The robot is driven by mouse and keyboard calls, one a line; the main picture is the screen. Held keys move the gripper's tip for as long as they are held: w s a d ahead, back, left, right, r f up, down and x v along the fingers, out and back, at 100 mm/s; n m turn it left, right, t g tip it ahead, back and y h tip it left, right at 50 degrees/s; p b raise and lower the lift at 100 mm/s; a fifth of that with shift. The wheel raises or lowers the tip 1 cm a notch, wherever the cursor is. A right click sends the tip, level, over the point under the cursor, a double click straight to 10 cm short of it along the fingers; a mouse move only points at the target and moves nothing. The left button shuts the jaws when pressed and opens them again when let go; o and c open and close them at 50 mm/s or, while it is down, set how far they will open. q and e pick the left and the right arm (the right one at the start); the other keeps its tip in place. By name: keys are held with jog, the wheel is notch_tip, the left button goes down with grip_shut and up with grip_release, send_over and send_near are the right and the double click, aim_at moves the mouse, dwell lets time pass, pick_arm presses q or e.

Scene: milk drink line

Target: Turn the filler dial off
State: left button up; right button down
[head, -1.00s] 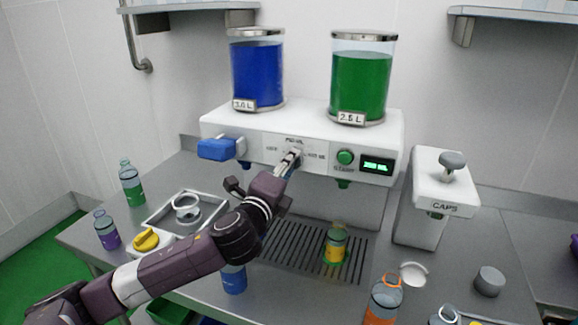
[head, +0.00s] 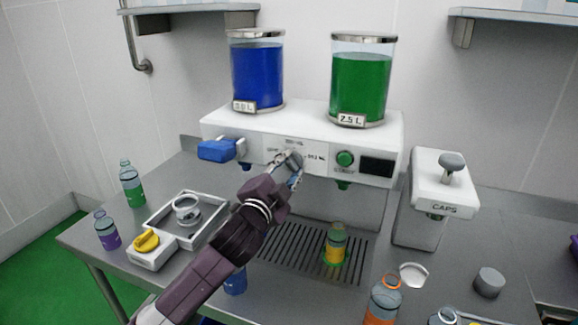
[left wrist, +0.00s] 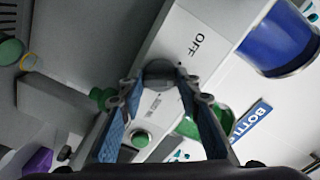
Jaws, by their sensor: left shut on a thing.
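The filler (head: 225,125) is a white machine with a blue tank (head: 257,75) and a green tank (head: 358,85) on top. Its grey dial (head: 292,157) is on the front panel, partly hidden by my left gripper (head: 294,174). In the left wrist view, the round dial (left wrist: 158,72) sits between my left fingertips (left wrist: 158,84), which are shut on it. The word OFF shows on the panel beside it. The display (head: 377,167) is dark. The green button (head: 345,158) is right of the dial. My right gripper is not in view.
A bottle with green and yellow (head: 335,248) stands on the drip grate (head: 290,250) below. A blue lever (head: 217,149) juts out at the filler's left. The caps machine (head: 420,220) stands at right. A yellow knob (head: 146,240) is on the scale-like tray unit at left.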

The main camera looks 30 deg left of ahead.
pick_arm(q)
jog(key=n+p, duration=0.1)
jog(key=n, duration=0.4)
jog(key=shift+r, duration=0.2)
jog(key=shift+n, duration=0.4)
jog(key=o, duration=0.8)
jog(key=shift+c, duration=0.2)
jog(key=shift+o, duration=1.7)
jog(key=shift+w+a+f, duration=0.1)
jog(key=shift+w+f, duration=0.1)
jog(key=v, duration=0.7)
jog(key=shift+s, duration=0.3)
